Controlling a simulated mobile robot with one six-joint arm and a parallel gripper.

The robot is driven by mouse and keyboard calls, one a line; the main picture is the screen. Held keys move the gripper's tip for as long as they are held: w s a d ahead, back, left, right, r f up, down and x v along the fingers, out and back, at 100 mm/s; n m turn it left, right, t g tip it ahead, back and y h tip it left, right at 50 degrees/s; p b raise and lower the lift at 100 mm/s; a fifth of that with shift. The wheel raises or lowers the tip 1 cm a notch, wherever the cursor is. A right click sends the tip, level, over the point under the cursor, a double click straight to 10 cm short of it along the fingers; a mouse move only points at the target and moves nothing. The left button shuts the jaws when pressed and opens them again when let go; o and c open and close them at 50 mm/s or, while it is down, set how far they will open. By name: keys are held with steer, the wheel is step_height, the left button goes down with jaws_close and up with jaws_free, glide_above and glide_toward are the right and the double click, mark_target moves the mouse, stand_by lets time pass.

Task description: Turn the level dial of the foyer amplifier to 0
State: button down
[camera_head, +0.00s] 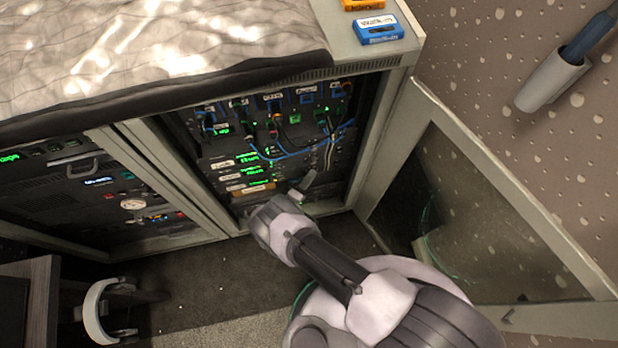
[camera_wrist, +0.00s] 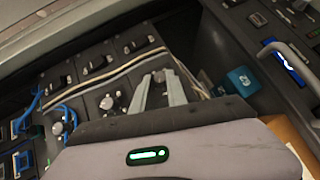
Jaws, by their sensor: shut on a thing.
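The rack of amplifiers (camera_head: 233,160) stands in the open cabinet, with green lit readouts and small label strips too blurred to read. My gripper (camera_head: 300,190) is at the lower right of this rack. In the wrist view, my gripper (camera_wrist: 159,78) has its two pale fingers against the dark panel, shut on a small dial mostly hidden between the fingertips. I cannot read its setting or confirm from the labels that it is the foyer amplifier's dial. Another round knob (camera_wrist: 107,102) is just left of the fingers, and one more (camera_wrist: 57,128) is farther left.
Blue and pale cables (camera_head: 290,152) hang across the rack front. The glass cabinet door (camera_head: 480,190) stands open at the right. A second rack (camera_head: 110,195) is at the left. A blue box (camera_head: 379,30) sits on the cabinet top.

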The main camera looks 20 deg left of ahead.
steer(key=c, duration=1.3)
jaws_free()
steer(key=p+v, duration=0.3)
steer(key=v, duration=1.4)
steer(key=shift+s, duration=0.15)
